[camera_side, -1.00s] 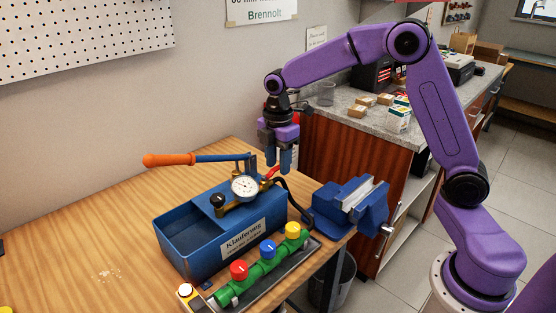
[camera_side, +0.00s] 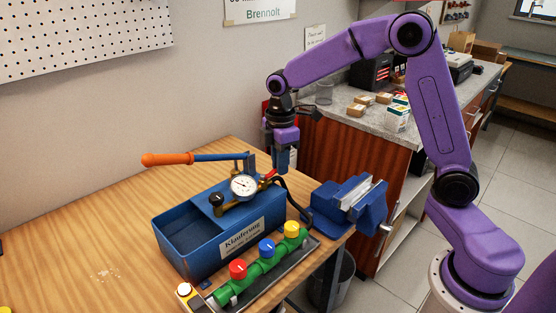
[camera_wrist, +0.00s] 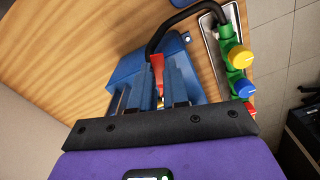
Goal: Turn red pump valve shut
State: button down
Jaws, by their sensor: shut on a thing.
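The blue test pump (camera_side: 190,253) stands on the wooden bench, with a round gauge (camera_side: 243,186) and brass fittings. Its small red valve lever (camera_side: 270,175) is just right of the gauge, partly hidden by my gripper (camera_side: 281,170). My gripper points straight down over it. In the wrist view, the red lever (camera_wrist: 157,66) lies between the two blue fingers of my gripper (camera_wrist: 155,78), which are shut on it. The lever's lower end and the valve body are mostly hidden by the fingers.
The orange-handled pump arm (camera_side: 170,159) reaches left. A black hose (camera_side: 298,208) curves right of the pump. A blue vise (camera_side: 350,205) stands at the right bench edge. A green manifold (camera_side: 262,265) with red, blue and yellow knobs lies in front.

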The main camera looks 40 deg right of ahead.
jog(key=m, duration=0.1)
jog(key=s+m, duration=0.1)
jog(key=m, duration=0.1)
jog(key=shift+s+a+m, duration=0.25)
jog(key=shift+a+m, duration=0.15)
jog(key=m, duration=0.1)
jog(key=s+a+m, duration=0.1)
jog(key=m, duration=0.1)
jog(key=shift+m, duration=0.3)
jog(key=m, duration=0.1)
jog(key=a+m, duration=0.1)
jog(key=m, duration=0.1)
jog(key=shift+s+a+m, duration=0.2)
jog(key=shift+s+m, duration=0.1)
jog(key=shift+s+a+m, duration=0.1)
jog(key=shift+a+m, duration=0.25)
jog(key=shift+m, duration=0.5)
jog(key=shift+a+m, duration=0.35)
jog(key=shift+m, duration=0.5)
jog(key=shift+r, duration=0.1)
jog(key=c, duration=1.1)
grip_release()
